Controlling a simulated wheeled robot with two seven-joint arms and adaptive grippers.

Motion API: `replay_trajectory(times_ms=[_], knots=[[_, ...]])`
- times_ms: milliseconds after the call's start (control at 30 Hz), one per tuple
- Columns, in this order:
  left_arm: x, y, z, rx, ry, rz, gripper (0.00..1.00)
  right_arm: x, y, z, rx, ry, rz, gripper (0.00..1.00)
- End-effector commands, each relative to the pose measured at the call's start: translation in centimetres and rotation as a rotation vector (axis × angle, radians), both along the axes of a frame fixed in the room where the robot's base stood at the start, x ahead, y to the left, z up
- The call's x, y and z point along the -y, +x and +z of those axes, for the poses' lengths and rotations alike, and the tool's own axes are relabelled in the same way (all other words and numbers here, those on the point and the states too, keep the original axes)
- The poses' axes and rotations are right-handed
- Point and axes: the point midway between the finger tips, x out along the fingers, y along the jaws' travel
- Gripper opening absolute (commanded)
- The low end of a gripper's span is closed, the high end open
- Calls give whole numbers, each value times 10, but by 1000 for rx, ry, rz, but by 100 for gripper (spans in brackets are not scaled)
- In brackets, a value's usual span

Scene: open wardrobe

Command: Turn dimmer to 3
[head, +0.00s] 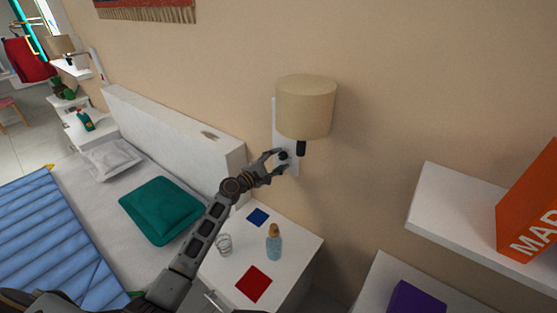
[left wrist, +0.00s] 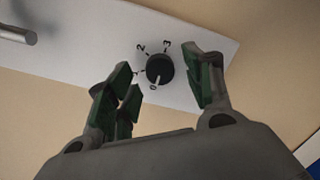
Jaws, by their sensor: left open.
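The dimmer knob (left wrist: 160,68) is black and round, on a white wall plate (left wrist: 75,62) in the left wrist view. The marks 2 and 3 show above it and 0 below it; the 1 is mostly hidden by my finger. A light line on the knob appears to point down at 0. My left gripper (left wrist: 164,80) is open, with green-padded fingers on either side of the knob. A gap shows on the right; contact on the left is unclear. In the head view the left gripper (head: 281,161) is at the plate under the lamp.
The wall lamp (head: 306,104) sticks out just above the gripper. Below is a white nightstand (head: 301,246) with a bottle (head: 274,243), a glass (head: 224,244) and red and blue squares. The bed headboard (head: 180,128) is to the left, a white shelf (head: 470,232) to the right.

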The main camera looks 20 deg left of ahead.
Motion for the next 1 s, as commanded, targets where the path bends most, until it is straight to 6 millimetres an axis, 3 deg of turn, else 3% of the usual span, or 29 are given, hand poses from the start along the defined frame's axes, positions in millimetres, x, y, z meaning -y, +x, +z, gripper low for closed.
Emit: replay_trajectory(times_ms=[533, 900, 1000], knots=[[5, 9, 0, 0, 0, -1, 52, 10, 1, 0, 1, -10, 3, 46], [5, 9, 0, -1, 0, -1, 6, 9, 2, 1, 2, -10, 3, 46], [5, 9, 0, 0, 1, -1, 6, 6, 2, 0, 2, -7, 1, 46]])
